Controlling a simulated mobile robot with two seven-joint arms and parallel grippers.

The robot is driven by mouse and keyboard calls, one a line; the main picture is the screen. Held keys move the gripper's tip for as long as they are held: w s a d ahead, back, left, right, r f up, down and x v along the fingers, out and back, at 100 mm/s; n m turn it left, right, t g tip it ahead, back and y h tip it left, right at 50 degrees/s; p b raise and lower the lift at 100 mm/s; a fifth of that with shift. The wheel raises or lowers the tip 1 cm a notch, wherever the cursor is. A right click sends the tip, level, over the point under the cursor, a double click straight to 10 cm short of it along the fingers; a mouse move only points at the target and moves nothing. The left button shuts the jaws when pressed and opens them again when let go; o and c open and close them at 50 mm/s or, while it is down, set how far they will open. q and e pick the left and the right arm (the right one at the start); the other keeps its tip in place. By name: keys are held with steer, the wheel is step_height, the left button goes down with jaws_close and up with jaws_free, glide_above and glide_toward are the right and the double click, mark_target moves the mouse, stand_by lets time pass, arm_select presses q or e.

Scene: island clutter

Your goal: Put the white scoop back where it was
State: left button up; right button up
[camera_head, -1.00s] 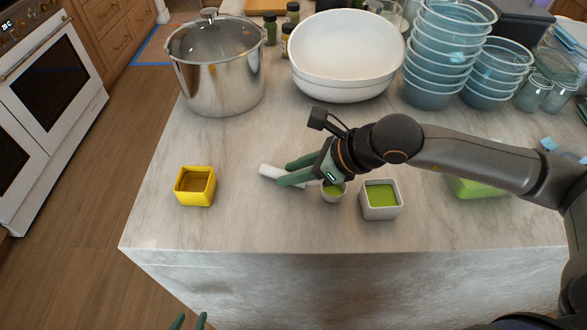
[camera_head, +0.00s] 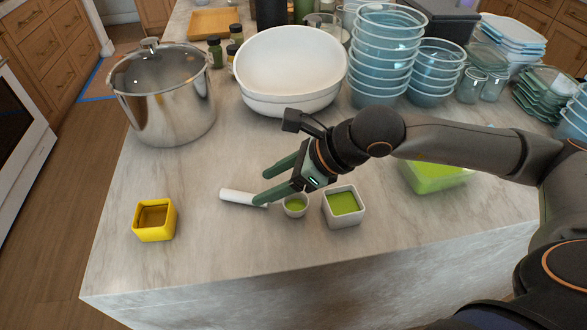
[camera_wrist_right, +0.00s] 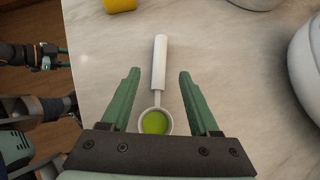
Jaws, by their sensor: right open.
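The white scoop lies on the marble counter, with its handle (camera_head: 243,198) pointing left and its round cup (camera_head: 295,205) holding something green. My right gripper (camera_head: 264,187) is open at the scoop. In the right wrist view the scoop's handle (camera_wrist_right: 160,62) runs between the two spread green fingers (camera_wrist_right: 158,76), with a gap on each side. The cup shows nearer the palm (camera_wrist_right: 155,122). Dark parts of my left arm show at the left edge of the wrist view; its finger state is unclear.
A white square container (camera_head: 343,207) with green contents stands just right of the cup. A yellow square container (camera_head: 154,220) stands to the left. A steel pot (camera_head: 165,100), large white bowls (camera_head: 290,70) and stacked glass bowls (camera_head: 382,58) stand behind. A green box (camera_head: 437,176) is at right.

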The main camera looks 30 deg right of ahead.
steer(key=v, duration=0.7)
steer(key=shift+r, duration=0.1)
steer(key=shift+s, duration=0.15)
